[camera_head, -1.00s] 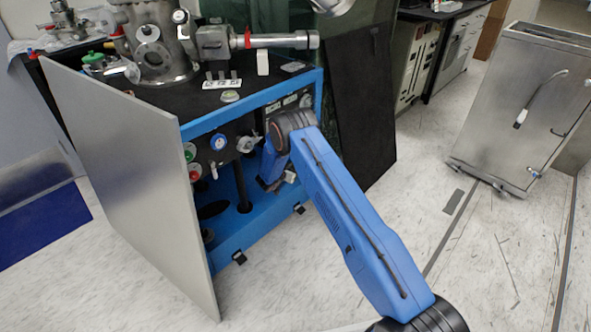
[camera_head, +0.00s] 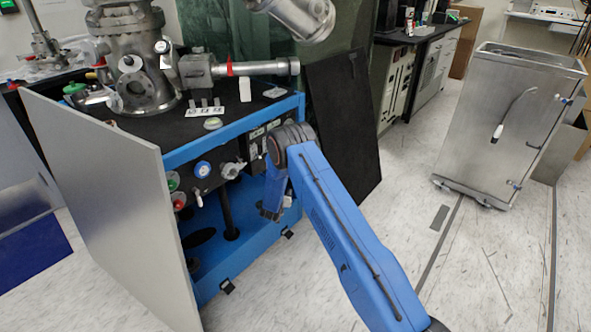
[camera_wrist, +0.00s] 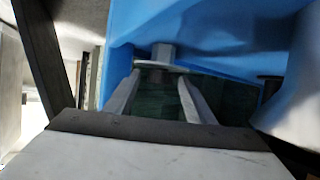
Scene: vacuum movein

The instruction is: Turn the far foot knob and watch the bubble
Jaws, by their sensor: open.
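The blue-framed cart (camera_head: 222,270) stands left of centre in the head view. A black foot (camera_head: 288,233) is at its far bottom corner and another (camera_head: 227,287) at its near one. A small round pale-green disc (camera_head: 213,123), which looks like the bubble level, lies on the black top; its bubble is too small to read. My gripper (camera_wrist: 158,80) is open in the wrist view. A grey post with a flat disc (camera_wrist: 162,65) shows just beyond and between its fingertips, under a blue frame part; contact cannot be told. In the head view my wrist hangs by the cart's right side, fingertips hidden.
A steel vacuum chamber (camera_head: 135,80) stands on the cart top. A metal panel (camera_head: 110,190) closes the cart's left side, and a dark panel (camera_head: 345,125) leans behind it. A steel cabinet (camera_head: 500,125) stands at the right. Floor between is mostly clear.

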